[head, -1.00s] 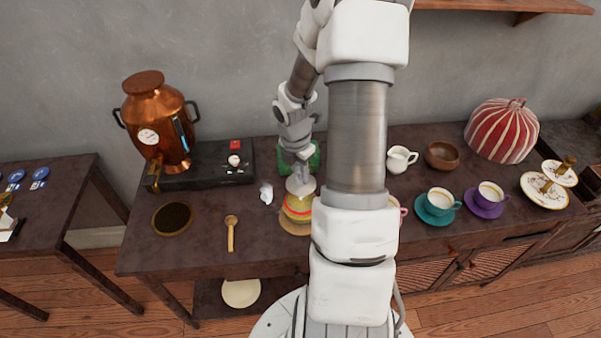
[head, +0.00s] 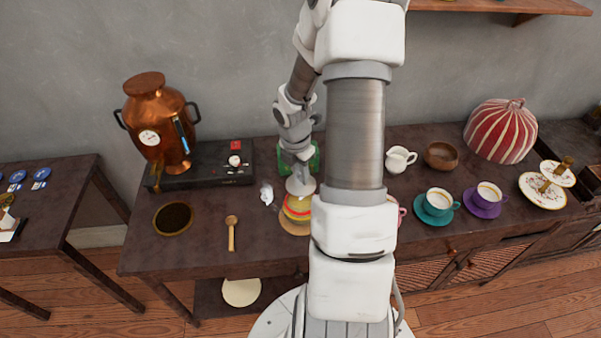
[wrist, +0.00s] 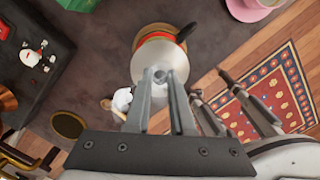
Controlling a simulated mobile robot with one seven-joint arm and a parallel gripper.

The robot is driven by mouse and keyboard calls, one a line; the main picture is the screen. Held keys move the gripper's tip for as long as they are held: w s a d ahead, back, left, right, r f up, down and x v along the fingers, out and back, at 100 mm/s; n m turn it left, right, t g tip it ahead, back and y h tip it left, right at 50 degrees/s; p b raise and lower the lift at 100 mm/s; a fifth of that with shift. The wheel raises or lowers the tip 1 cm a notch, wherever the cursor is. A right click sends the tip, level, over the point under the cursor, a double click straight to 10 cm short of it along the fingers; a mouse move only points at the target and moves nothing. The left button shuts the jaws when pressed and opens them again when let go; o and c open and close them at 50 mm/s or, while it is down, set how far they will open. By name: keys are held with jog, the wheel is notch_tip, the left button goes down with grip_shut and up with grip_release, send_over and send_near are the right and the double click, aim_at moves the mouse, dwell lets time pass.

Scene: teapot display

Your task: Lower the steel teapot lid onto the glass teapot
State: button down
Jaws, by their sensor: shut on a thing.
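The glass teapot (head: 296,211), with yellowish contents and a red band, stands on a tan round base on the table. My gripper (wrist: 161,76) is shut on the knob of the steel lid (wrist: 150,58), a shiny round disc. In the head view the lid (head: 300,187) is over the top of the teapot. In the wrist view the lid covers much of the teapot (wrist: 158,36), whose red rim shows beyond the lid's far edge. Whether the lid touches the teapot I cannot tell. My arm hides the teapot's right side in the head view.
A small whitish object (head: 266,193) is close left of the teapot. A wooden spoon (head: 231,234) and a dark round dish (head: 173,218) lie farther left. A green object (head: 314,157) is behind my gripper. Cups (head: 438,202) stand to the right.

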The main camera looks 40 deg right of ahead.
aim_at(300, 182)
jog(key=shift+f, duration=0.1)
jog(key=shift+f+b, duration=1.05)
jog(key=shift+f, duration=0.35)
jog(key=shift+f, duration=0.1)
dwell(0.6)
jog(key=shift+f+b, duration=0.5)
jog(key=shift+f, duration=0.5)
jog(key=shift+f, duration=0.3)
dwell(0.5)
jog(key=c, duration=0.7)
grip_release()
